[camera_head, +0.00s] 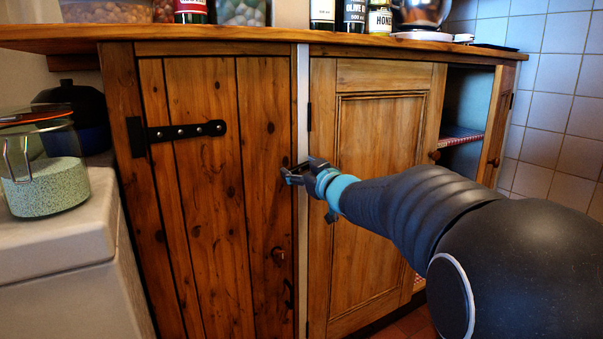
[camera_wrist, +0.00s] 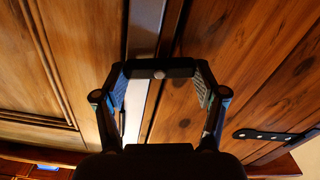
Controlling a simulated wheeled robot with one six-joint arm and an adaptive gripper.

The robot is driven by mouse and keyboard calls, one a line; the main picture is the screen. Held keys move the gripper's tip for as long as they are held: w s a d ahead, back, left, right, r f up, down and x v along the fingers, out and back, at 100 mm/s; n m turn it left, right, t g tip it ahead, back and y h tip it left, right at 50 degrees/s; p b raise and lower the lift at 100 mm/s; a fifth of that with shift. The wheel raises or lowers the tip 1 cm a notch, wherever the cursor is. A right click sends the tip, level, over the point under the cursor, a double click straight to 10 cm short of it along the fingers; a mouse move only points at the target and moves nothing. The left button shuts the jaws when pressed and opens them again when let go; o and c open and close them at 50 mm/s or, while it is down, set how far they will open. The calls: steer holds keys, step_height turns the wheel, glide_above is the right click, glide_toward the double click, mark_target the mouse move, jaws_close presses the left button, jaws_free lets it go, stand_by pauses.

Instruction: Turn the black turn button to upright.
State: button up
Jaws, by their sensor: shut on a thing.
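The black turn button (camera_wrist: 160,68) is a short dark bar with a pale round screw at its middle. In the wrist view it lies crosswise, bridging the upright edge between the plank door (camera_head: 205,210) and the pale post (camera_head: 302,120). My gripper (camera_head: 291,173) is at the door's right edge, and also shows in the wrist view (camera_wrist: 160,82). Its two fingers are shut on the button, one pad at each end of the bar. In the head view my gripper mostly hides the button.
A panelled door (camera_head: 375,190) stands to the right, and another door (camera_head: 497,125) further right is open. Jars and bottles stand on the worktop (camera_head: 250,35) above.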

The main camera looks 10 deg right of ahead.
steer(key=n+b, duration=0.1)
steer(key=n, duration=0.1)
steer(key=n+b, duration=0.1)
steer(key=n, duration=0.1)
steer(key=shift+a+f+n, duration=0.15)
steer(key=shift+f+n, duration=0.05)
steer(key=shift+n, duration=0.1)
steer(key=n+b, duration=0.2)
steer(key=n, duration=0.1)
steer(key=shift+f+n+b, duration=0.1)
steer(key=shift+n+b, duration=0.25)
steer(key=shift+n, duration=0.05)
steer(key=n+b, duration=0.2)
steer(key=n, duration=0.1)
steer(key=shift+a, duration=0.1)
steer(key=shift+n+b, duration=0.8)
steer(key=shift+n, duration=1.1)
steer(key=o, duration=1.1)
steer(key=shift+o, duration=0.2)
steer(key=shift+s, duration=0.1)
steer(key=v, duration=1.2)
